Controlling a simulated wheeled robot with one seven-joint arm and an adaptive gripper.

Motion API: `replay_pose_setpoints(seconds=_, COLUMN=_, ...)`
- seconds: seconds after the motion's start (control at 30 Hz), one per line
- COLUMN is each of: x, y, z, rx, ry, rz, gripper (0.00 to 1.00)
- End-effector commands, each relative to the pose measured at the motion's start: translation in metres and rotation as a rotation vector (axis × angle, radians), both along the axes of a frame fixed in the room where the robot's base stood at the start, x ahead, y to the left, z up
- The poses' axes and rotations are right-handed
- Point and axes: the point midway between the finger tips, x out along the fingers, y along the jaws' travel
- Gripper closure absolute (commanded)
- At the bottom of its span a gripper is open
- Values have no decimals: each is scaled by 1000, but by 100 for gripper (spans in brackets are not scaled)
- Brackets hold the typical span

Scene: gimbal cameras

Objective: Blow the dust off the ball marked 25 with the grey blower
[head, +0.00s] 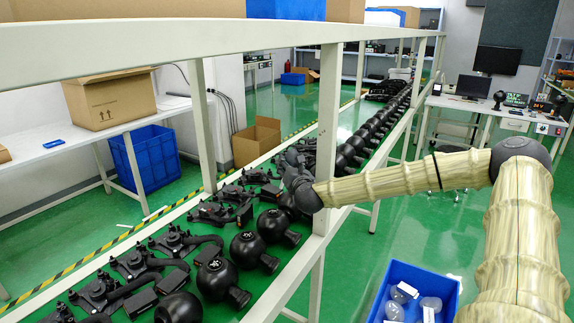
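Black balls with short stems stand in a row on the long rack, and several carry small white marks too small to read. Three near ones are a ball (216,277), a ball (247,247) and a ball (273,224); I cannot tell which is marked 25. My arm comes in from the right, and its dark end with my gripper (296,165) is over the rack, beyond these near balls. The fingers blend with the dark parts behind, so their opening and any held thing cannot be made out. I cannot pick out the grey blower.
A white rail and post (328,125) of the rack stand close to my arm. Black bracket parts (135,263) lie left of the balls. A blue bin (449,304) with clear rounded items is below. Cardboard boxes (257,140) stand at the left. Green floor is open at right.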

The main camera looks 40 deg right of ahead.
Motion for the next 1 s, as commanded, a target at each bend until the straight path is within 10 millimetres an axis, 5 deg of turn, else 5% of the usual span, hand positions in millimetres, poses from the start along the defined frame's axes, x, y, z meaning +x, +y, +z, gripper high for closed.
replay_pose_setpoints(seconds=0.6, x=2, y=12, z=-44, rx=-1, ry=1, rz=-4, gripper=83)
replay_pose_setpoints(seconds=1.0, x=2, y=14, z=-49, rx=1, ry=-1, rz=-4, gripper=83)
